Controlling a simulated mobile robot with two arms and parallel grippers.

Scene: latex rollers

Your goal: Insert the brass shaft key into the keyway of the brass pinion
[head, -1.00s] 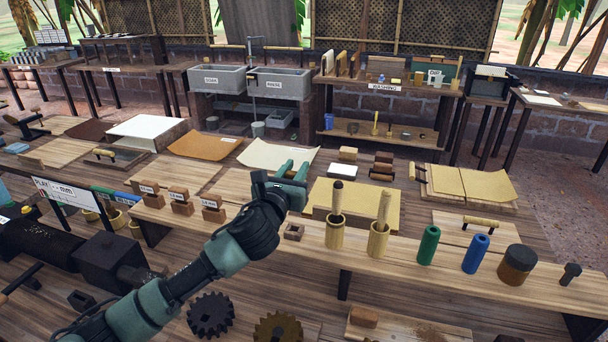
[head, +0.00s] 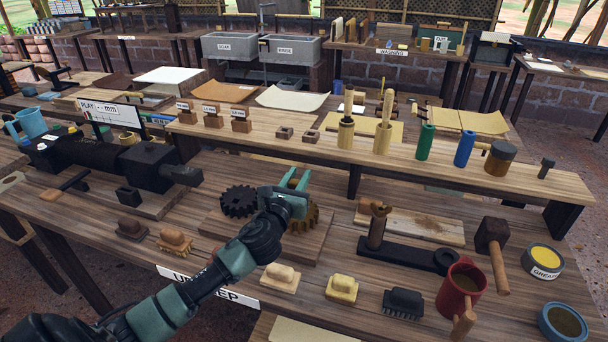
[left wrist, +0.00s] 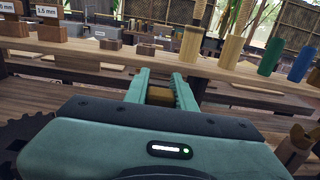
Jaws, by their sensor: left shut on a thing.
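My left gripper (head: 294,178) is above the near bench, beside and partly in front of the brass pinion (head: 303,217), a toothed golden-brown wheel on a wooden board. In the left wrist view the fingers (left wrist: 160,82) are shut on a small brass-brown piece (left wrist: 160,96), which looks like the brass shaft key. The gripper body hides the key in the head view and hides most of the pinion, so its keyway does not show. The key appears apart from the pinion, but I cannot tell the gap. My right gripper is not in view.
A dark gear (head: 239,201) sits left of the pinion. A raised shelf (head: 300,146) with bamboo cups and green and blue cylinders runs behind. A black post stand (head: 400,250), mallet (head: 493,245) and red mug (head: 460,290) stand to the right. Several brushes lie in front.

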